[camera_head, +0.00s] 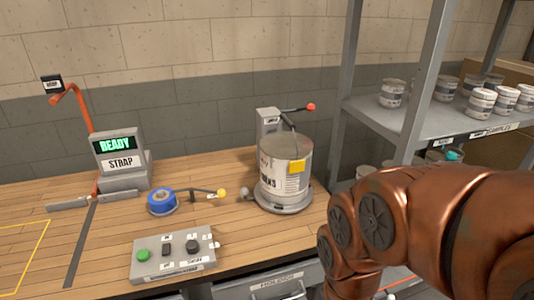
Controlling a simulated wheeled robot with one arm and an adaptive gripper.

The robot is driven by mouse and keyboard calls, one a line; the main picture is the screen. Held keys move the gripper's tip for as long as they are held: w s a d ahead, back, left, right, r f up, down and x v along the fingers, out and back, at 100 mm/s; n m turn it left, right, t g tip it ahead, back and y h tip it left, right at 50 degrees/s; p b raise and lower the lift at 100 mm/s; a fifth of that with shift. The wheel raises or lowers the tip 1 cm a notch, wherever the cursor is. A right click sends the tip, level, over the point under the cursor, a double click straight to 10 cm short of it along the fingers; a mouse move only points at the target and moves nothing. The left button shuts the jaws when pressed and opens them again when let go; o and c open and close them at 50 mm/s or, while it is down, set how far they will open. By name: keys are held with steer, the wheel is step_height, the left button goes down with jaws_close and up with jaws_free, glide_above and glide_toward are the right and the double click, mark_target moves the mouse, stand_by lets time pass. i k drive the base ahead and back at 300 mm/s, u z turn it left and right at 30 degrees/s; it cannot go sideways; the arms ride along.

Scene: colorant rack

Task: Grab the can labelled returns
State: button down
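A large metal can (286,165) stands upright on a round grey base on the wooden bench. It has a yellow tag on its front and a label. Only the end of the label's dark lettering is partly readable, apparently "RNS", so I cannot read the whole word. A lever with a red knob (311,107) and a grey post stand behind the can. My copper arm fills the lower right and lies to the right of the can, apart from it in the picture. My gripper's fingers do not show.
A shelf rack (408,115) with several small cans stands at the right.

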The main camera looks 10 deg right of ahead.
mark_target(285, 158)
steer(key=u, duration=2.05)
steer(key=k, duration=0.8)
steer(key=z, duration=0.7)
steer(key=i, duration=0.5)
steer(key=u, duration=0.05)
